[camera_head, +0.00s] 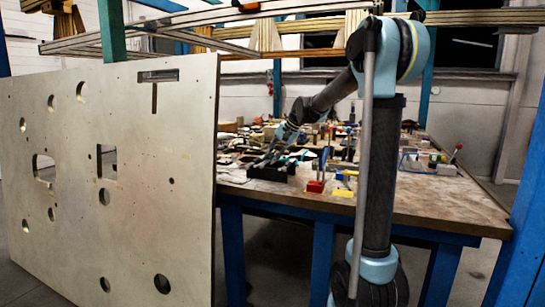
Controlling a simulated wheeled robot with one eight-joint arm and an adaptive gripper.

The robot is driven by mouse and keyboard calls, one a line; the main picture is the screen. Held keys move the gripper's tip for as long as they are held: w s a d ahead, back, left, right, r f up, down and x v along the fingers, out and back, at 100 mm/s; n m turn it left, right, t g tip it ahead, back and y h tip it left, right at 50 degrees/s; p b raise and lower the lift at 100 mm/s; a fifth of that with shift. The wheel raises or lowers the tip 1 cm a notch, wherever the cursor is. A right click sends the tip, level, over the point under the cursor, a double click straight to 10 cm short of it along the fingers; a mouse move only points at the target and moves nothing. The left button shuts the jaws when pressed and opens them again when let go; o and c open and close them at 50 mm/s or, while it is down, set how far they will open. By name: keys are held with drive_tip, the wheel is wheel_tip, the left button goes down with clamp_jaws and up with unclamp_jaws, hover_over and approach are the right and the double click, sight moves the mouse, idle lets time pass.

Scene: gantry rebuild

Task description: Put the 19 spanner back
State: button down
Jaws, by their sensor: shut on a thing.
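My gripper (272,156) is at the end of my arm, low over the left part of the workbench (440,193). It points down and to the left, just above a black block-like holder (268,173) near the bench's front edge. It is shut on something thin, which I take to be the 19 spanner. The spanner is too small and dark to make out, and I cannot read any size mark. I cannot tell whether it touches the holder.
A large upright panel with cut-outs (130,220) stands at the left, close to the bench. A red block (315,186) and a yellow piece (343,193) lie right of the holder. Many small items clutter the bench's back. Its front right is clear.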

drive_tip(key=shift+f, duration=1)
idle(1.2)
drive_tip(key=c, duration=1.4)
unclamp_jaws()
drive_tip(key=shift+d+r, duration=0.1)
drive_tip(key=shift+r, duration=0.05)
drive_tip(key=v, duration=1.1)
drive_tip(key=shift+d+r, duration=0.25)
drive_tip(key=shift+s, duration=0.1)
drive_tip(key=s+d+f+n+h, duration=0.1)
drive_tip(key=s+d+f+h, duration=0.1)
drive_tip(key=s+d+f, duration=0.4)
drive_tip(key=s+d+f+n+h, duration=0.1)
drive_tip(key=s+d+f, duration=0.5)
drive_tip(key=s+f, duration=0.6)
drive_tip(key=s+d+f+n+h, duration=0.2)
drive_tip(key=s+d+f, duration=0.4)
drive_tip(key=s, duration=1.4)
wheel_tip(320, 180, down, 4)
drive_tip(key=shift+f+h, duration=0.1)
drive_tip(key=shift+h, duration=0.5)
